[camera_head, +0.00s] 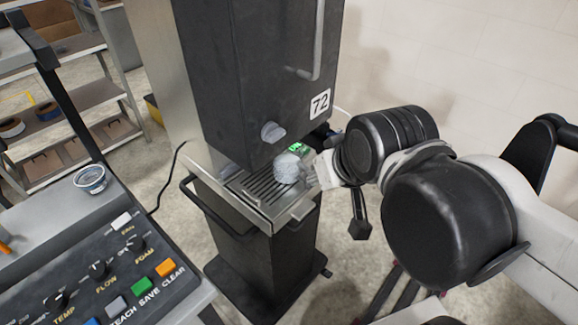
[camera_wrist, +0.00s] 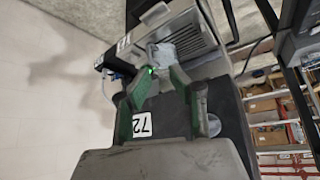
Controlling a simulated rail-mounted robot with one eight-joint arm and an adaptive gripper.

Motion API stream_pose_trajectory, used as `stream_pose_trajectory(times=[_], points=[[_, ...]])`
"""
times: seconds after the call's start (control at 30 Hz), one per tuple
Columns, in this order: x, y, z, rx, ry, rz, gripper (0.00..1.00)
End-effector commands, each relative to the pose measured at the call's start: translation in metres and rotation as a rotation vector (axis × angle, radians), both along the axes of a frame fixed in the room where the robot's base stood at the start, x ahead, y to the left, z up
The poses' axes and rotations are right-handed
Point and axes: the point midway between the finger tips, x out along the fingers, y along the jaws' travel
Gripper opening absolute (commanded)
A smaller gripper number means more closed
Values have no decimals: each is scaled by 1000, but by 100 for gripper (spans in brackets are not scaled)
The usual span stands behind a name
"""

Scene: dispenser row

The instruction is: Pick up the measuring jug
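The measuring jug (camera_head: 288,167) is a clear, pale vessel. It stands on the slatted drip tray (camera_head: 262,188) of the black dispenser marked 72. My gripper (camera_head: 318,170) is close to the jug's right side, and its fingers are partly hidden in the head view. In the wrist view my gripper (camera_wrist: 164,80) shows two green-lined fingers with a gap between them. The jug (camera_wrist: 163,52) is at or just beyond the fingertips. I see no clear grip on it, and whether the fingers touch it I cannot tell.
The dispenser's dark body (camera_head: 255,80) overhangs the tray, with a pale round knob (camera_head: 272,132) on it. A black bar handle (camera_head: 205,208) rings the tray's left side. A control panel (camera_head: 110,270) and a small clear cup (camera_head: 90,178) are at the left.

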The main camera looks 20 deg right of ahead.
Motion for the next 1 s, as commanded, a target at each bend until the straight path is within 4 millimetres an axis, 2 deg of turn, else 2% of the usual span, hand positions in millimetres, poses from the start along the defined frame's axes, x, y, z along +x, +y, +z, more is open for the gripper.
stream_pose_trajectory(times=[0.07,0.47,0.77,1.0], points=[[0,0,0,0,0,0,32],[0,0,0,0,0,0,85],[1,0,-1,2,4,3,85],[16,-5,-19,48,69,79,85]])
